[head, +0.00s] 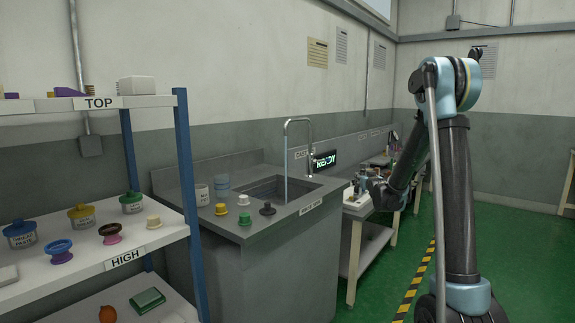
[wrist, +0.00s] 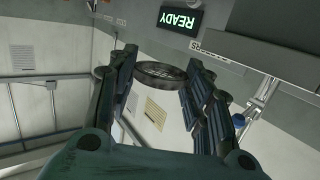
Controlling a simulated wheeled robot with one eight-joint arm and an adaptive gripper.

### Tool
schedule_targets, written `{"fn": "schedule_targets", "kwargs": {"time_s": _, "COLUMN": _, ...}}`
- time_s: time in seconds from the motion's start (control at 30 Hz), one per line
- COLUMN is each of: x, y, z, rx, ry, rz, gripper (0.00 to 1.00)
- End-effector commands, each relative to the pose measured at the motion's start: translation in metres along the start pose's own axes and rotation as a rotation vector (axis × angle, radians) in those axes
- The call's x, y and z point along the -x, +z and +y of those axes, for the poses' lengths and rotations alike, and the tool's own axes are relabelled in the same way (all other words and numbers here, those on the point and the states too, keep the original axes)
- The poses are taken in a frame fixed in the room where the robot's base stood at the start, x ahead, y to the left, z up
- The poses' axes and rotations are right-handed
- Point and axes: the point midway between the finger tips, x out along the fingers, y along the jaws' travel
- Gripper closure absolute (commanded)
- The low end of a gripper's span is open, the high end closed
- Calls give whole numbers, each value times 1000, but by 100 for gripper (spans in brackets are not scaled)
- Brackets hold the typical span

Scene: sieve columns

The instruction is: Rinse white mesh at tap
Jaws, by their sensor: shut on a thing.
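My gripper (wrist: 160,90) is shut on a round disc with a ribbed, mesh-like face (wrist: 162,72), held between the fingertips. The disc looks grey and shaded in the wrist view, so I cannot tell if it is white. In the head view my gripper (head: 362,187) is small, right of the sink and near the side bench; the disc cannot be made out there. The tap (head: 299,122) is a tall curved spout over the sink basin (head: 262,188). A thin pale vertical streak hangs below its spout, seemingly running water. My gripper is apart from the tap.
Several small knobbed pieces, including a green one (head: 244,218) and a dark one (head: 267,209), stand on the sink's front counter. A shelf rack (head: 185,170) holds jars at left. A lit READY display (head: 324,160) is behind the sink. Green floor is open in front.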

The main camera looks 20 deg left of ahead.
Motion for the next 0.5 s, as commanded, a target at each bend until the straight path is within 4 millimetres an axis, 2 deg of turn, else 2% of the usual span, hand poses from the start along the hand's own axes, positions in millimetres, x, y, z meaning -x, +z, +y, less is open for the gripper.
{"fn": "schedule_targets", "kwargs": {"time_s": 0.03, "x": 6, "y": -8, "z": -26, "rx": 5, "ry": -34, "rz": 0, "gripper": 68}}
{"fn": "schedule_targets", "kwargs": {"time_s": 0.1, "x": 14, "y": -17, "z": -58, "rx": 12, "ry": -75, "rz": 0, "gripper": 68}}
{"fn": "schedule_targets", "kwargs": {"time_s": 0.27, "x": 37, "y": -37, "z": -128, "rx": 26, "ry": -169, "rz": 0, "gripper": 68}}
{"fn": "schedule_targets", "kwargs": {"time_s": 0.5, "x": 86, "y": -63, "z": -228, "rx": 47, "ry": -313, "rz": 0, "gripper": 68}}
